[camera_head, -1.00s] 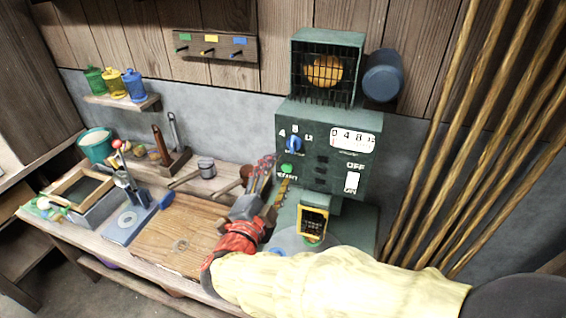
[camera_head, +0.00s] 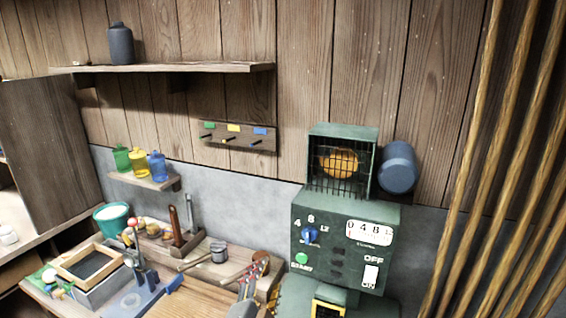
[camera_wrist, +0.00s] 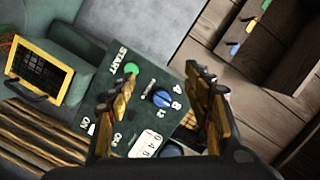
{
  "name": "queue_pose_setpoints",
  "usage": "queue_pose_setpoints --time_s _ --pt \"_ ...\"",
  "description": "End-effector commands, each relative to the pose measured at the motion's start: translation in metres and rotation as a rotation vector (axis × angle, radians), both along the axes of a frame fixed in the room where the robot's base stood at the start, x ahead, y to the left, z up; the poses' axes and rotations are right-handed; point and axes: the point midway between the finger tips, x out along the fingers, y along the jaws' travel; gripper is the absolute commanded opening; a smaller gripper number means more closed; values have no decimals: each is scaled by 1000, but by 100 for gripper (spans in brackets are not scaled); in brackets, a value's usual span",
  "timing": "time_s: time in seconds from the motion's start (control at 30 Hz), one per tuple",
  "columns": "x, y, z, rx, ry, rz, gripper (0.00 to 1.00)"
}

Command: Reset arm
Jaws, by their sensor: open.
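My gripper (camera_head: 262,285) shows at the bottom edge of the head view, in front of the left side of the green machine (camera_head: 330,218). Most of my arm is out of that view. In the wrist view my gripper (camera_wrist: 160,98) has its two worn yellow-and-dark fingers spread, with nothing between them. Behind the gap is the machine's panel, with the green START button (camera_wrist: 131,68) and the blue knob (camera_wrist: 162,96). The fingers appear apart from the panel.
The machine has a caged orange lamp (camera_head: 340,163) and a blue cylinder (camera_head: 398,167). Tall poles (camera_head: 500,165) stand at the right. Tools and a wooden board (camera_head: 185,298) lie on the bench at the left. A shelf (camera_head: 165,68) is above a rack of coloured tags (camera_head: 237,138).

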Motion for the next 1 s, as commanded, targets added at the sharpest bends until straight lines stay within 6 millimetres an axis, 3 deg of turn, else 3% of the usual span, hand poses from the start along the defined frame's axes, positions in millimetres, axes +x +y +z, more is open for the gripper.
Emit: queue_pose_setpoints --time_s 0.1,0.3,0.5,0.63,0.77,0.87,1.0 --pt "-4 46 -29 -44 108 200 51" --pt "-38 111 -57 -133 261 542 51" --pt "-83 132 -70 -257 399 826 51" --pt "-115 121 -76 -357 489 977 51" --pt "-145 90 -79 -469 586 1092 51" --pt "-167 53 -80 -561 669 1153 51" --pt "-197 -17 -78 -691 802 1184 51"
